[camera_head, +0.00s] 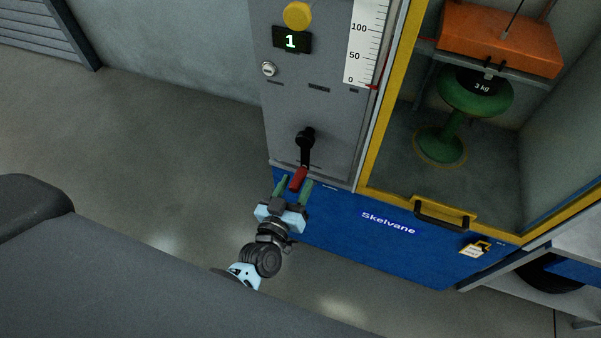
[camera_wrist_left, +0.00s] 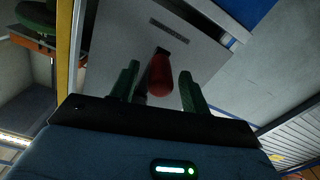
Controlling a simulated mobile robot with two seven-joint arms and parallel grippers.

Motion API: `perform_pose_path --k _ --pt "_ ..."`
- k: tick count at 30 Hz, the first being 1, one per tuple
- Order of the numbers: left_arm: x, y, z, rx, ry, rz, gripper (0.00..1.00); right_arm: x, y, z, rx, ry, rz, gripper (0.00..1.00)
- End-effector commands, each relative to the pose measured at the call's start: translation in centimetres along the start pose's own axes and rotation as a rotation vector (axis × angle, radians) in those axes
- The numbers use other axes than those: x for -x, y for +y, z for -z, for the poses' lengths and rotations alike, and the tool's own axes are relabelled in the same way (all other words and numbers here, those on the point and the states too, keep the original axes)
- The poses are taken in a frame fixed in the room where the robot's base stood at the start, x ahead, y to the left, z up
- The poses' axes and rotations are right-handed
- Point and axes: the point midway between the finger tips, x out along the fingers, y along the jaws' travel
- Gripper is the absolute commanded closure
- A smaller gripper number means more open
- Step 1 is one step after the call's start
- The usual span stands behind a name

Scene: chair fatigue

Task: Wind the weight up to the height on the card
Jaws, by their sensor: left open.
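A crank with a black arm (camera_head: 306,146) and a red handle (camera_head: 298,179) is on the grey front panel; the handle hangs down. My left gripper (camera_head: 293,187) is open, its green fingers on either side of the red handle. In the left wrist view the red handle (camera_wrist_left: 160,74) stands between the open fingers (camera_wrist_left: 158,85), with gaps showing on both sides. An orange weight block (camera_head: 500,40) is above a green stool (camera_head: 455,115) behind the yellow-framed opening. A white scale (camera_head: 364,45) has a red pointer (camera_head: 373,87) near 0. A small card (camera_head: 474,249) is at lower right, its writing unreadable. My right gripper is not visible.
The panel carries a display reading 1 (camera_head: 291,41), a yellow button (camera_head: 298,15) and a key lock (camera_head: 269,69). The blue base (camera_head: 350,225) bears the name Skelvane and a black handle (camera_head: 445,215) sits above it. Floor at left is clear.

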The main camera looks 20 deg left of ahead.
Motion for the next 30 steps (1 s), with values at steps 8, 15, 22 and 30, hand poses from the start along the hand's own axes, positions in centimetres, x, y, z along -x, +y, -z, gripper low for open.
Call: perform_pose_path --k 8,15,22,30 --pt "-3.4 0.0 -0.1 0.001 -0.001 -0.001 0.54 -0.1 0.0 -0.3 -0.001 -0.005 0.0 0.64" --pt "-4.1 0.0 -0.1 0.001 -0.002 0.0 0.54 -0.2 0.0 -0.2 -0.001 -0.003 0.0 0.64" --pt "-4.0 0.0 -0.1 0.001 -0.002 0.0 0.63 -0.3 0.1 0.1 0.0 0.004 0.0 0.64" --pt "-4.0 0.0 -0.1 0.001 -0.002 0.0 0.98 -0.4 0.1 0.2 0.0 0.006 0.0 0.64"
